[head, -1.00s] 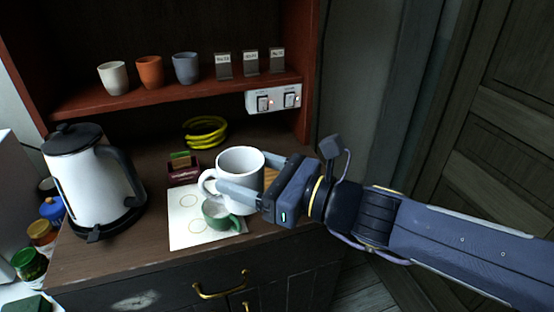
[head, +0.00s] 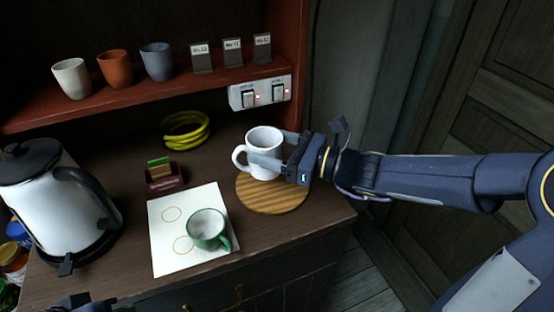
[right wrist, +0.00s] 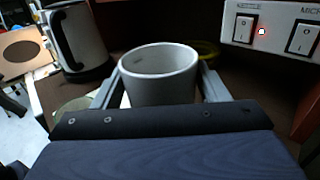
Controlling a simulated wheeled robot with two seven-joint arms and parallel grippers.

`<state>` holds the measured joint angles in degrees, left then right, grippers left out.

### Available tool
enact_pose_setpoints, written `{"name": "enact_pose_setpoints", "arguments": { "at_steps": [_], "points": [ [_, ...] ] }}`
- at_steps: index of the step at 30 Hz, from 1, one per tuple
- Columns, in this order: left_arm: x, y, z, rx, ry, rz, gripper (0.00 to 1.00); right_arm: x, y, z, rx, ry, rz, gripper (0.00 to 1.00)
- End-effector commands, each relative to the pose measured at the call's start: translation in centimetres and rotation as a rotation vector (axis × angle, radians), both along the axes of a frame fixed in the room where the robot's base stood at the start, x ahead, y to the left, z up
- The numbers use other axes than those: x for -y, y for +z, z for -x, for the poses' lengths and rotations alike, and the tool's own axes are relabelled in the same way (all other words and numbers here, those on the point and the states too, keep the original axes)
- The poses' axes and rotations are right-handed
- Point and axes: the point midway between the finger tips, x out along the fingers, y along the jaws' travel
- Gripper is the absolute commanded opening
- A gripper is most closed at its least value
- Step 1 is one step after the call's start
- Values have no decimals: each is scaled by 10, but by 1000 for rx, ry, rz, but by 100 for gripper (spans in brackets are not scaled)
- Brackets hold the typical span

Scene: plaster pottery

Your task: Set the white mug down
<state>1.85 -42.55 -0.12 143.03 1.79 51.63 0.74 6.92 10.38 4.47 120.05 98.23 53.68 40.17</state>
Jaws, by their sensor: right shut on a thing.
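The white mug (head: 266,141) is upright, its handle towards the left in the head view. My right gripper (head: 272,152) is shut on the mug's body from the right, one finger on each side. In the right wrist view the mug (right wrist: 158,82) stands between the two fingers. The mug is over the back part of a round wooden board (head: 272,198); I cannot tell whether its base touches the board. A dark part of mine at the bottom left edge seems to be my left gripper (head: 72,303), mostly cut off.
A green cup (head: 208,229) stands on a white sheet (head: 166,254) with ring marks, left of the board. A shelf with cups and a switch panel (head: 260,93) is behind.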

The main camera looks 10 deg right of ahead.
Motion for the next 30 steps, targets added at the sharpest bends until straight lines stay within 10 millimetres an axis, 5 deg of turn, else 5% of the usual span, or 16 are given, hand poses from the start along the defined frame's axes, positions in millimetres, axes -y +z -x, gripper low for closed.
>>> {"name": "enact_pose_setpoints", "arguments": {
  "at_steps": [16,29,30],
  "points": [
    [0,-2,0,0,0,0,0,18,-57,-19,0,1,-2,32],
    [0,-6,0,0,0,0,0,18,-64,-19,5,0,-2,32],
    [0,-6,0,0,0,0,0,18,-65,-19,2,0,0,69]
  ]
}}
